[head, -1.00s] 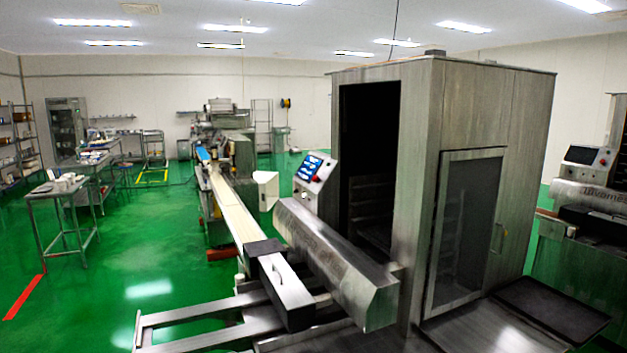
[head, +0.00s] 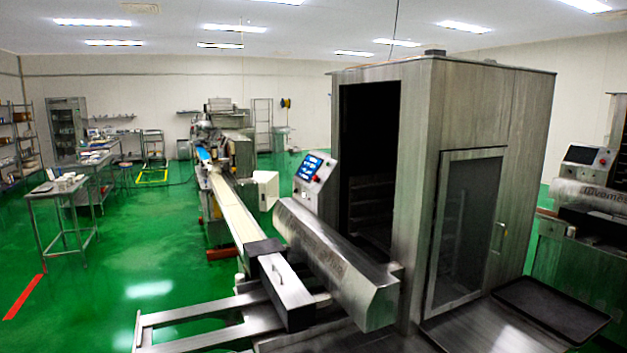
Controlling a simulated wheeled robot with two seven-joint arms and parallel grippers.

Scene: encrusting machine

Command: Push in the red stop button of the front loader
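A steel loader (head: 335,262) with a long rounded cover stands in the middle, in front of a tall steel cabinet. Neither of my grippers shows.
The tall steel cabinet (head: 475,110) blocks the space between the panels. A conveyor (head: 234,205) runs back beside the loader, with a low steel frame (head: 195,325) in front. A dark tray (head: 550,308) lies at front right. Green floor (head: 130,250) is open at the left.

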